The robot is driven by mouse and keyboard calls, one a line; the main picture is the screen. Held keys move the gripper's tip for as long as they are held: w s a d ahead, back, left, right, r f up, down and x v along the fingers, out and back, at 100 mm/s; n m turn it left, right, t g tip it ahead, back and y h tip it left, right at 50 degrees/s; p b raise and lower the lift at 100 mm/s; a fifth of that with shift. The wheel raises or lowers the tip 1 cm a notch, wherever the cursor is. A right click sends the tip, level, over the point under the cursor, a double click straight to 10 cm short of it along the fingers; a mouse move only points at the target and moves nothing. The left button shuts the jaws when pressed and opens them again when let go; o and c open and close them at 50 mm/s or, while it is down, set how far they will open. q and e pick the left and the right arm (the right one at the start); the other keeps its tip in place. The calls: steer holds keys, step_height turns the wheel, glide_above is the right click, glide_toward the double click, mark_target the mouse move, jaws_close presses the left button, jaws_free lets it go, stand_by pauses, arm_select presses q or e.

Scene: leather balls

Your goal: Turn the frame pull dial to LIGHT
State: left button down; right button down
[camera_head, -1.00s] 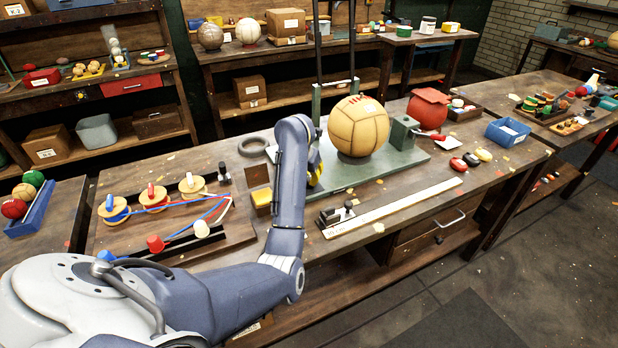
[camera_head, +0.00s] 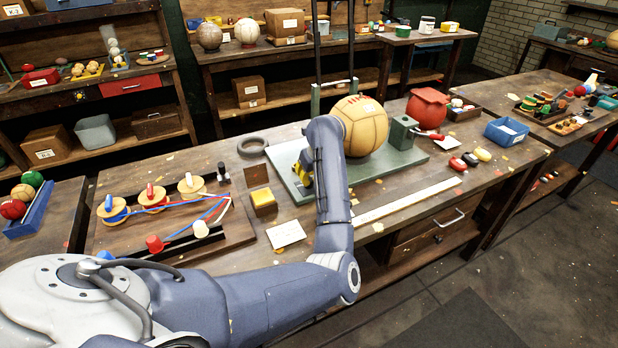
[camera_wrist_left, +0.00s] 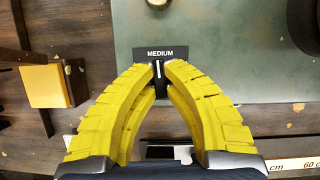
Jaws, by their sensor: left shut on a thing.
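The frame pull dial (camera_wrist_left: 158,70) is a small black knob with a white pointer line, in the left wrist view. It sits below a black plate (camera_wrist_left: 160,53) reading MEDIUM, with its line upright toward that word. No LIGHT label is readable. My left gripper (camera_wrist_left: 159,74), with yellow ribbed fingers, is shut on the dial, one fingertip on each side. In the head view, a bit of my left gripper's yellow finger (camera_head: 305,168) shows beside my arm; the dial is hidden there. My right gripper is not in view.
The green base plate (camera_head: 385,168) carries a tan ball (camera_head: 365,122) and a frame with dark posts. A long white ruler (camera_head: 410,200) lies in front. A yellow block (camera_head: 262,197) in a wooden holder and a white card (camera_head: 286,233) lie left of my arm.

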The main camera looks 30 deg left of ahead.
arm_select(q)
steer(key=n+g, duration=0.1)
steer(key=n, duration=0.1)
steer(key=n+g, duration=0.1)
steer(key=n, duration=0.2)
steer(key=shift+w+n+y, duration=0.1)
steer(key=shift+n+y, duration=0.2)
steer(key=n+g, duration=0.2)
steer(key=n, duration=0.3)
steer(key=shift+n, duration=0.4)
steer(key=c, duration=1.5)
jaws_free()
steer(key=shift+o, duration=0.2)
steer(key=shift+h, duration=0.4)
steer(key=v, duration=1.2)
steer(key=shift+w, duration=0.2)
